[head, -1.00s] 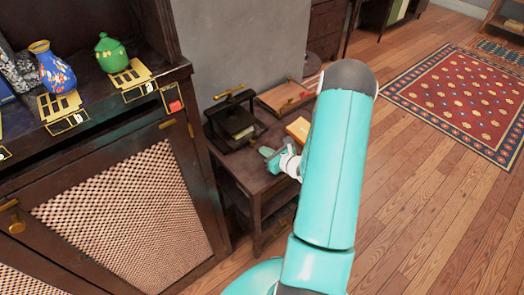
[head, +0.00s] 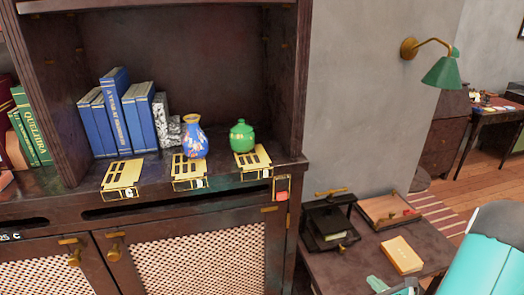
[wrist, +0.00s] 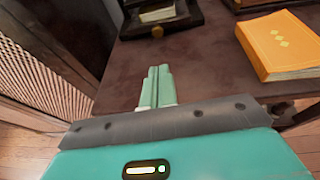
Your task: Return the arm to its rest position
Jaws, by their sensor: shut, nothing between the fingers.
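My gripper (wrist: 156,88) is shut and empty in the wrist view, its two green fingers together above the dark side table (wrist: 190,60). In the head view only part of my gripper (head: 385,287) shows at the bottom edge, in front of the side table (head: 350,262). My turquoise arm (head: 485,260) fills the bottom right corner, and most of it is cut off by the frame.
An orange book (head: 402,255), a black press (head: 329,220) and a wooden tray (head: 388,209) lie on the table. On the cabinet at left stand a green lidded pot (head: 242,137), a blue vase (head: 194,137) and several books (head: 117,112). A green wall lamp (head: 441,72) hangs at right.

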